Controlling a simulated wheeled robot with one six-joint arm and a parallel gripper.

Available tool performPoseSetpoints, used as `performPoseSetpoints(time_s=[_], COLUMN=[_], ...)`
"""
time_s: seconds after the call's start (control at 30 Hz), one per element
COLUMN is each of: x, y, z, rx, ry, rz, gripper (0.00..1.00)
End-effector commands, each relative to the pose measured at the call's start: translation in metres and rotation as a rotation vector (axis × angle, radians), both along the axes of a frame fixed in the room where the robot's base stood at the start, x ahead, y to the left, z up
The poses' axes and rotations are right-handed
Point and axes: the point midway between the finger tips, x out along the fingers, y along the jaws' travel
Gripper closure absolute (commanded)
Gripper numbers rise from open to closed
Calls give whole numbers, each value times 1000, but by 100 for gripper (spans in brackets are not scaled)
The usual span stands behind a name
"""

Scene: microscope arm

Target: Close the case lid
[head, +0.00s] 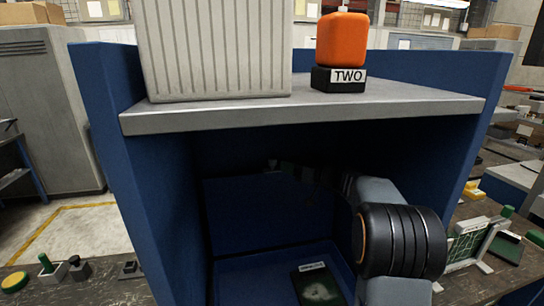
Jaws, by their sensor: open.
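No case with a lid can be made out for certain. A dark flat item (322,287) with a small white label lies on the blue floor inside the blue cabinet (140,200); its lower part is cut off by the picture edge. My arm comes in from the lower right and reaches into the cabinet under the grey shelf. My gripper (303,171) shows only dimly in the shadow there, above and behind the dark item and apart from it. Its fingers are open, with nothing visible between them.
The grey shelf (300,112) bears a ribbed grey-white box (215,50) and an orange block (342,40) on a black base marked TWO. Blue side walls bound the space. Small items stand on the bench outside, including a green-and-white rack (466,243).

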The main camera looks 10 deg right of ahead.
Motion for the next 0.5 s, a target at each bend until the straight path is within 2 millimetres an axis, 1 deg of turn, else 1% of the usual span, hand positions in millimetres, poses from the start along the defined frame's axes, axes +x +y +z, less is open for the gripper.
performPoseSetpoints(time_s=[0.03,0.23,0.4,0.5], x=[7,29,42,46], y=[9,31,42,46], z=[3,3,2,0], rx=[0,0,-1,-1], ry=[3,3,2,4], rz=[4,3,1,0], gripper=[58,58,58,58])
